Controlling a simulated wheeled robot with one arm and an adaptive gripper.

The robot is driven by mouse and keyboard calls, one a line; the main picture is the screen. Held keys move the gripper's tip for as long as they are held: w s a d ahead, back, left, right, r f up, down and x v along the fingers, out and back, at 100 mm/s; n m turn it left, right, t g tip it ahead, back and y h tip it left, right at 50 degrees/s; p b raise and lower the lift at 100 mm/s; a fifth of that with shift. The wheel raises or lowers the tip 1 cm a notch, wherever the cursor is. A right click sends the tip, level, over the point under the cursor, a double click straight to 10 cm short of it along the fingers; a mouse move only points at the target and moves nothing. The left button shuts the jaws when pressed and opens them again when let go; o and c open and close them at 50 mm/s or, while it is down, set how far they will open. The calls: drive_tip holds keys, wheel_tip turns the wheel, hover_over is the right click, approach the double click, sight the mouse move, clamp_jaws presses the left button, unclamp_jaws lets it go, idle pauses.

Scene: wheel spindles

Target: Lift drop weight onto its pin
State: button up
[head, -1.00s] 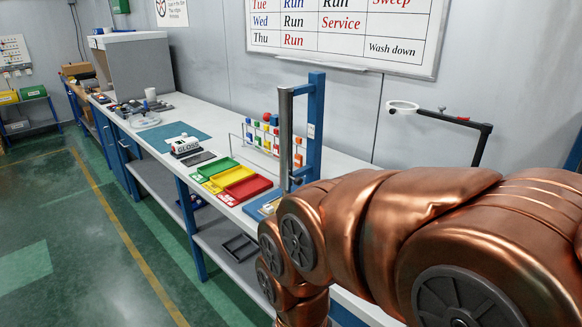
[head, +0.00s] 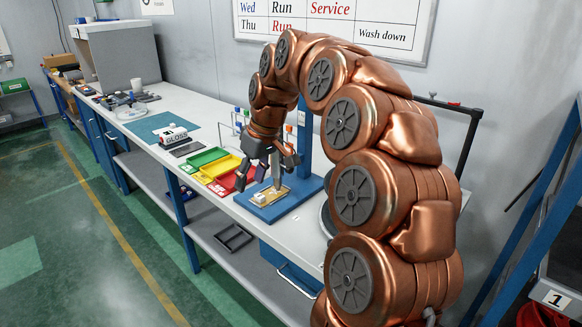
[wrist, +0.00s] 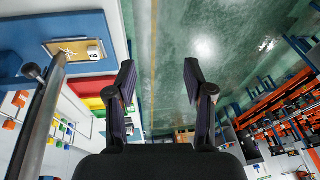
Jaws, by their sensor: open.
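The drop rig stands on the bench, with a blue base (head: 290,203), a blue upright (head: 304,145) and a steel tube (head: 276,172), partly hidden by my gripper. In the wrist view the steel tube (wrist: 42,112) runs along the left, with a dark knob (wrist: 32,71) at its side. I cannot tell whether this knob belongs to the drop weight or is its pin. A tan plate (wrist: 68,49) under the tube carries a small white block (wrist: 94,49). My gripper (head: 266,172) is open and empty close to the rig; in the wrist view its fingers (wrist: 160,75) are apart, right of the tube.
Green (head: 203,158), yellow (head: 220,167) and red (head: 232,182) trays lie left of the rig. A white GLOSS block (head: 173,134) sits farther along. A rack with coloured pieces (wrist: 60,130) stands behind the trays. The floor left of the bench is open.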

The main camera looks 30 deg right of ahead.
drive_tip(key=w+d+f+m+t+h, duration=0.1)
drive_tip(key=w+d, duration=0.3)
drive_tip(key=d, duration=0.6)
drive_tip(key=w+d+f+t, duration=0.1)
drive_tip(key=w+d, duration=0.4)
drive_tip(key=d, duration=0.5)
drive_tip(key=shift+p+x, duration=0.85)
drive_tip(key=shift+x, duration=2.65)
drive_tip(key=shift+s+a, duration=0.1)
clamp_jaws()
